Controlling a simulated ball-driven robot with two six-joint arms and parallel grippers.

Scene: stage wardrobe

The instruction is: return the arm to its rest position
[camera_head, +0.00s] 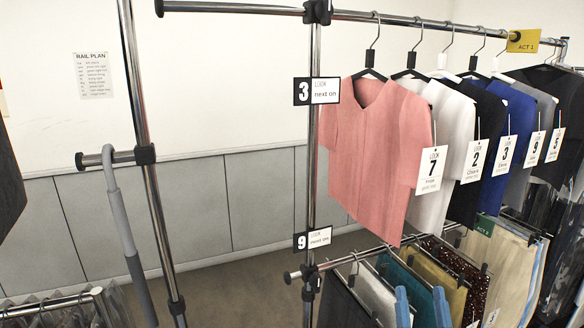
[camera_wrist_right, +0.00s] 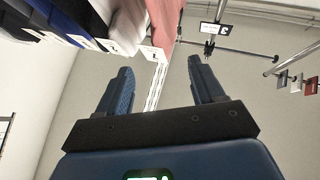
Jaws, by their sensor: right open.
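My right gripper (camera_head: 421,291) shows in the head view as two blue fingers at the bottom edge, below the pink top and in front of the lower row of hanging clothes. In the right wrist view, my right gripper (camera_wrist_right: 160,65) has its two dark blue fingers spread wide. Nothing is held between them. The pink top (camera_head: 375,150) hangs on the upper rail with a LOOK 7 tag, and its edge also shows in the wrist view (camera_wrist_right: 163,18). My left gripper is in neither view.
The upper rail (camera_head: 420,21) carries several tagged tops on hangers. Below it, a lower rail (camera_head: 365,257) carries folded clothes close around the fingers. Chrome posts (camera_head: 146,155) stand left of centre. A clothes rail (camera_head: 45,307) is at the lower left. Grey floor shows between.

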